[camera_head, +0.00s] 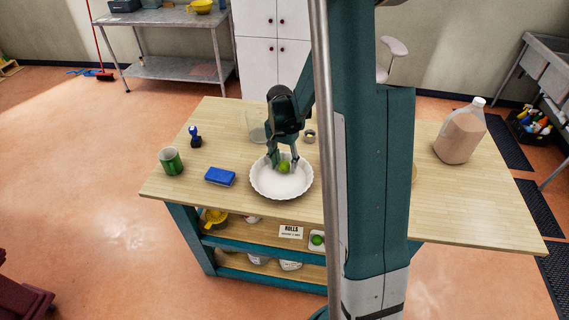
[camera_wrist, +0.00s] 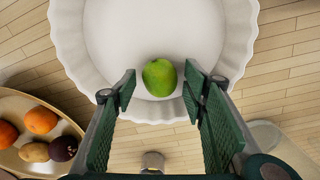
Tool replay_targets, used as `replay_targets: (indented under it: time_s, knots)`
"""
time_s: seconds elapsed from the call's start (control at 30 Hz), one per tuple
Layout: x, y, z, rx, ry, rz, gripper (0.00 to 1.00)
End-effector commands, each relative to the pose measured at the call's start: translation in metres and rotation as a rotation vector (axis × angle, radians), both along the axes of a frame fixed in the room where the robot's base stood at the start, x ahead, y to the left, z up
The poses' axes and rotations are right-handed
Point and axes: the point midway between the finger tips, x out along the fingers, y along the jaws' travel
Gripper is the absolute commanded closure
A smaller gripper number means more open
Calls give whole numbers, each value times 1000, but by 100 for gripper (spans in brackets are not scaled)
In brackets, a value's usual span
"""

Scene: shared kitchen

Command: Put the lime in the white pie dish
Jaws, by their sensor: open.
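The white pie dish (camera_head: 269,190) with a fluted rim stands on the wooden table; it also fills the top of the wrist view (camera_wrist: 85,75). The green lime (camera_head: 283,167) shows inside the dish outline, and in the wrist view the lime (camera_wrist: 159,77) appears over the dish floor near its rim. My gripper (camera_head: 283,163) is over the dish. In the wrist view its two green-padded fingers (camera_wrist: 160,90) are spread apart, with a gap on each side of the lime. I cannot tell whether the lime touches the dish floor.
A fruit platter (camera_wrist: 15,103) shows at the wrist view's left.

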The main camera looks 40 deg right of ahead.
Motion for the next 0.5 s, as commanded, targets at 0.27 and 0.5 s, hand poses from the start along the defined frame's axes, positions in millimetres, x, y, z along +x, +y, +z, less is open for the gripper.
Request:
replay_targets:
  time_s: [0.27,0.5]
  knots:
    - [0,0,7,0,0,0,57]
    - [1,1,29,0,0,0,57]
